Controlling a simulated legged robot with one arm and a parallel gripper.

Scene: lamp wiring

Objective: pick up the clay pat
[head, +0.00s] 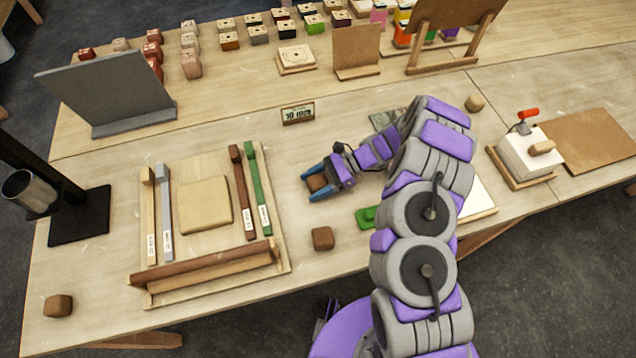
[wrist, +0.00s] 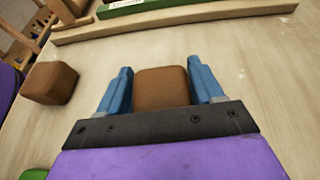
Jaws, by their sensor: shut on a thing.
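My gripper (head: 318,187) has blue fingers and is shut on a small brown block with rounded edges, the clay pat (head: 317,182), over the middle of the table. In the wrist view the clay pat (wrist: 162,87) sits between the two blue fingers of my gripper (wrist: 163,85). I cannot tell whether it touches the table. A similar brown block (head: 322,238) lies apart, nearer the front edge; it also shows at the left of the wrist view (wrist: 48,83).
A wooden tray (head: 215,240) with coloured bars and a tan square pad (head: 205,204) lies to the left. Another brown block (head: 58,306) is at the front left corner. A green piece (head: 367,217) lies beside my arm. A small sign (head: 298,113) stands behind my gripper.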

